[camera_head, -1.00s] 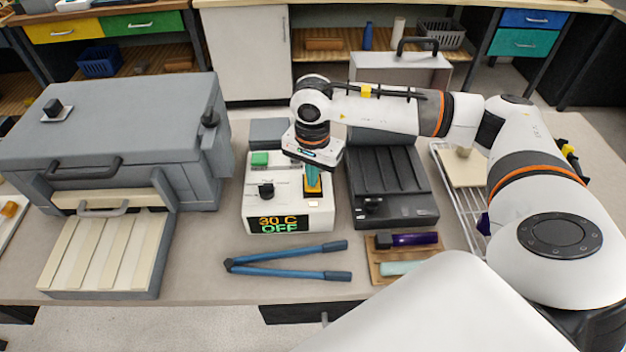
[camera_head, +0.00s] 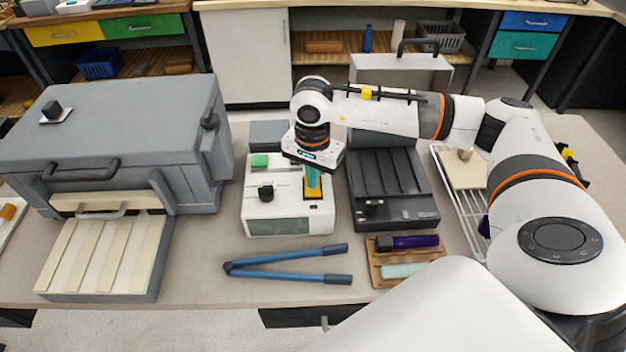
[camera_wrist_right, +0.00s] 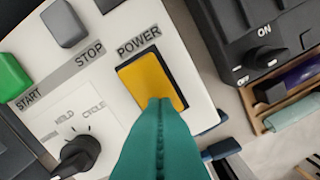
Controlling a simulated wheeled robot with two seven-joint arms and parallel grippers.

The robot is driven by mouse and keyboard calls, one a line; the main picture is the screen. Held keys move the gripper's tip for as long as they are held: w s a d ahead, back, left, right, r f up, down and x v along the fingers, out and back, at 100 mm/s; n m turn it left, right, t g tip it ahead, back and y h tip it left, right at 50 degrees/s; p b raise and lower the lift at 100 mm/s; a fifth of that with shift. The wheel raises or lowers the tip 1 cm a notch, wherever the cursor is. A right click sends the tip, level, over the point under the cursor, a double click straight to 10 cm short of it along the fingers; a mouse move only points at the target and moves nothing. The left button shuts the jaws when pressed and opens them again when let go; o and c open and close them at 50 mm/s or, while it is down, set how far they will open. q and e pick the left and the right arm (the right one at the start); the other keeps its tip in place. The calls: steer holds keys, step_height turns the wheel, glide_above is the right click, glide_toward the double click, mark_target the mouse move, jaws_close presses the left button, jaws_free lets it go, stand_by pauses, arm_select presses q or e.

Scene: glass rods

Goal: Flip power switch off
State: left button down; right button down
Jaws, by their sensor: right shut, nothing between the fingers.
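The white control box (camera_head: 262,218) stands mid-table in the head view, and its front display (camera_head: 278,227) is blank. Its yellow power switch (camera_wrist_right: 150,78) sits in a dark frame beside the POWER label in the right wrist view; it also shows in the head view (camera_head: 314,195). My right gripper (camera_head: 313,188) points down at the switch, its teal fingers shut with nothing between them. In the right wrist view the fingertips (camera_wrist_right: 160,102) overlap the switch's lower part and appear to touch it. My left gripper is not in view.
A green START button (camera_wrist_right: 12,77), grey STOP button (camera_wrist_right: 65,22) and black knob (camera_wrist_right: 77,157) share the panel. A grey furnace (camera_head: 110,130) stands left, a black device (camera_head: 390,185) right. Blue tongs (camera_head: 290,262) lie in front.

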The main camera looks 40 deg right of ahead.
step_height(320, 180, up, 6)
steer(key=p, duration=0.2)
stand_by(0.4)
stand_by(0.4)
